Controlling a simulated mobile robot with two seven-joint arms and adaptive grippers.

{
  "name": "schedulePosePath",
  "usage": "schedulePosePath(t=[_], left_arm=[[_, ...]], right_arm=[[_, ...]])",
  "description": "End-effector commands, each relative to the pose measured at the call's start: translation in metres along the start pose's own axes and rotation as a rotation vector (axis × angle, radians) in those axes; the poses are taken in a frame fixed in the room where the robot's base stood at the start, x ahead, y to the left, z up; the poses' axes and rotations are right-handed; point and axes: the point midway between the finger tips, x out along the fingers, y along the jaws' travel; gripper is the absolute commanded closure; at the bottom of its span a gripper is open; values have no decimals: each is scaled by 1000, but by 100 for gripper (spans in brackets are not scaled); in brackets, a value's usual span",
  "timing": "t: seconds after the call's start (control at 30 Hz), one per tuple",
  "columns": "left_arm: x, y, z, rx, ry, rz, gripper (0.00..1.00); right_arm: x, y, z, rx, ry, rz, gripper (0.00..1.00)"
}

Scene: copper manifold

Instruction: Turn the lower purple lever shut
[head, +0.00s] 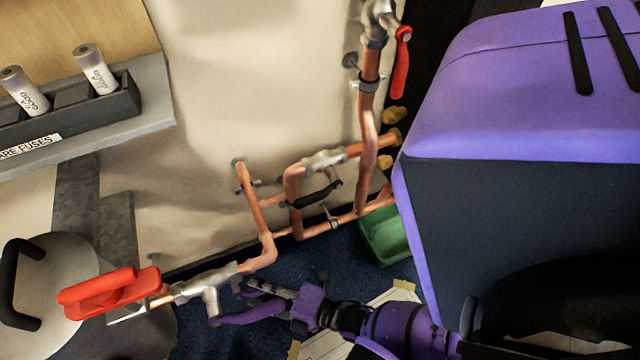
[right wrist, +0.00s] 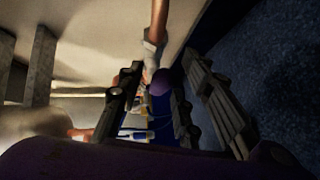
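The lower purple lever (head: 248,312) extends to the right from a silver valve (head: 210,295) on the lowest copper pipe. My right gripper (head: 268,290) is at the lever's free end, with grey fingers beside it. In the right wrist view, the rounded purple lever end (right wrist: 166,82) shows between the two spread fingers (right wrist: 160,105). The gripper is open; whether a finger touches the lever is unclear. The far finger is partly hidden in the head view. My left gripper is not in view.
Copper pipes with a black lever (head: 315,195) and a red lever (head: 401,65) run along the pale wall. A red-handled piece (head: 110,290) is left of the valve. A green bin (head: 388,235) stands on the blue floor. A fuse shelf (head: 90,135) is upper left.

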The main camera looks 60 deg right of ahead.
Motion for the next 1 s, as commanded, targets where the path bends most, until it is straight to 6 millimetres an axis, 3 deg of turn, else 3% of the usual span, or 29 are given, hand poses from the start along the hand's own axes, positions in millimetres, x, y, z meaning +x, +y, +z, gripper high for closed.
schedulePosePath(t=[0.07,0.33,0.73,1.0], left_arm=[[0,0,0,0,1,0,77],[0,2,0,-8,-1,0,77],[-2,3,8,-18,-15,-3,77],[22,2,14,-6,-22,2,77]], right_arm=[[1,1,0,0,1,1,67],[0,0,0,0,0,1,100],[0,-1,0,7,2,7,100],[1,-11,1,79,22,78,100]])
